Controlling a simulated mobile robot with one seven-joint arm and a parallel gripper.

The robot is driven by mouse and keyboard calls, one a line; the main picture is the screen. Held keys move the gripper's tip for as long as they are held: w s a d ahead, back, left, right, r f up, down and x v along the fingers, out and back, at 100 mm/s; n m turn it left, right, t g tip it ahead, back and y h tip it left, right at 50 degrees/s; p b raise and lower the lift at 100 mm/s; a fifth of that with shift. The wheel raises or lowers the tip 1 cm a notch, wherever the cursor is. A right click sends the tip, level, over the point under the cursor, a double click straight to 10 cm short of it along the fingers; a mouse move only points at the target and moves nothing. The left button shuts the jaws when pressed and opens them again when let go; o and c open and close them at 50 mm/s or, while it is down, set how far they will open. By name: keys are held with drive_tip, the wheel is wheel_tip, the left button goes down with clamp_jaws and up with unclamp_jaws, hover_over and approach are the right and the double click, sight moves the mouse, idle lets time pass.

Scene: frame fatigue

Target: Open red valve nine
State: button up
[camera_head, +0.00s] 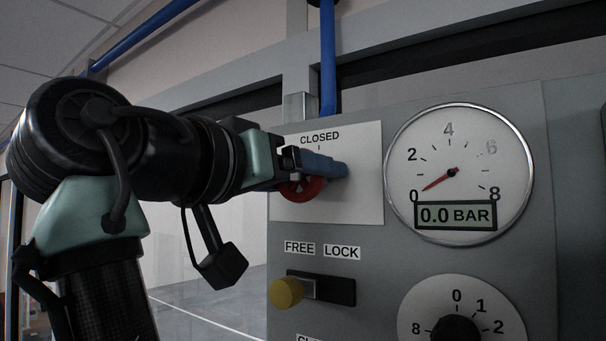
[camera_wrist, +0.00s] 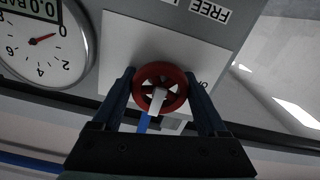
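The red valve wheel (camera_wrist: 177,101) sits on a pale square plate (camera_head: 362,207) of the grey panel. In the head view the wheel (camera_head: 309,191) is partly hidden behind my gripper (camera_head: 335,168). The label CLOSED (camera_head: 319,138) is above it. In the wrist view, which is upside down, my gripper (camera_wrist: 160,73) has one blue finger on each side of the wheel, close to its rim; I cannot tell whether both touch. A white pointer (camera_wrist: 156,104) on the wheel points down in that picture, toward the blue pipe side. A partly hidden label (camera_wrist: 203,84) lies beyond the right finger.
A round gauge (camera_head: 475,150) right of the plate has its needle near 0 and reads 0.0 BAR. Below are a yellow knob (camera_head: 286,293) with FREE and LOCK labels and a numbered dial (camera_head: 420,320) with a black knob. A blue pipe (camera_head: 328,60) runs above the panel.

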drive_tip(key=c, duration=0.7)
drive_tip(key=shift+n, duration=0.3)
drive_tip(key=n+b, duration=0.1)
drive_tip(key=n, duration=0.2)
drive_tip(key=shift+n, duration=0.3)
drive_tip(key=n+b, duration=0.1)
drive_tip(key=n, duration=0.3)
drive_tip(key=shift+r+n, duration=0.1)
drive_tip(key=shift+n, duration=0.2)
drive_tip(key=n, duration=0.4)
drive_tip(key=shift+b, duration=0.3)
drive_tip(key=n, duration=0.5)
drive_tip(key=shift+b, duration=0.3)
